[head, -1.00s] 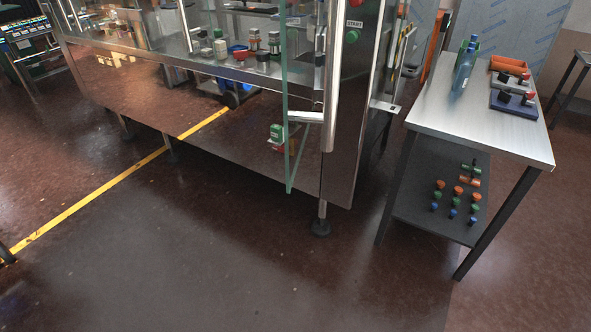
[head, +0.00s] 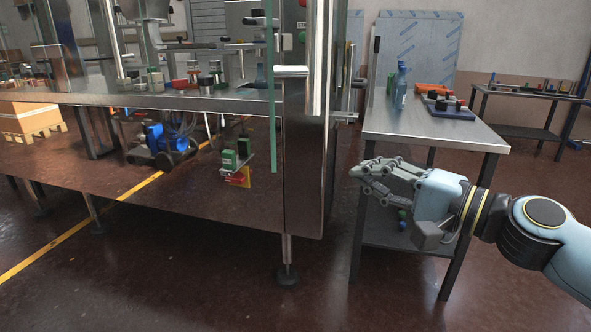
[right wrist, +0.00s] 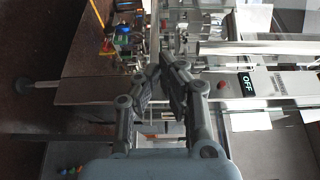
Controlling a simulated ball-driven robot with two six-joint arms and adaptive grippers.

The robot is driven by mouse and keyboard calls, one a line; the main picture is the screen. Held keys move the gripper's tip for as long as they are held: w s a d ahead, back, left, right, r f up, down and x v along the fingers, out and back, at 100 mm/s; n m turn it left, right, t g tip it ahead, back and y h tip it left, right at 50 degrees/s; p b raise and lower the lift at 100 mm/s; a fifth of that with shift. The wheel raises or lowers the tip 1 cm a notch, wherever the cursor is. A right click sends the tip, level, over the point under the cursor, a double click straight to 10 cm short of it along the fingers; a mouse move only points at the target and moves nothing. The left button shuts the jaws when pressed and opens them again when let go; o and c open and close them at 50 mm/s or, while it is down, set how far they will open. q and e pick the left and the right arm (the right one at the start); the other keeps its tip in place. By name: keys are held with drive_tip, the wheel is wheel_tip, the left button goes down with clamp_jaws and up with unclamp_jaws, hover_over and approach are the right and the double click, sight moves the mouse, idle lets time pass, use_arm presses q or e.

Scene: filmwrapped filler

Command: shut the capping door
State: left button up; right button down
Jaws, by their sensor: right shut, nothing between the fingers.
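The capping door is a clear glass panel (head: 273,120) on the steel machine. It stands open, swung out and seen nearly edge-on as a greenish strip. Its upright tubular handle (head: 317,60) stands at the right of that strip, on a pale bracket (head: 291,71). My right gripper (head: 358,172) is shut and empty, right of and lower than the handle, in front of the side table and apart from the door. In the right wrist view my shut fingers (right wrist: 162,68) point toward the machine, and a pale bar (right wrist: 255,47) looks like the handle. My left gripper is not in view.
A steel side table (head: 430,130) stands right of the machine, bearing a blue bottle (head: 400,88) and an orange bin (head: 434,89). Floor before the machine is clear.

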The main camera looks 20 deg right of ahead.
drive_tip(key=w+a+p, duration=0.3)
drive_tip(key=w+a, duration=0.5)
drive_tip(key=shift+w+a+p, duration=0.3)
drive_tip(key=shift+p, duration=0.1)
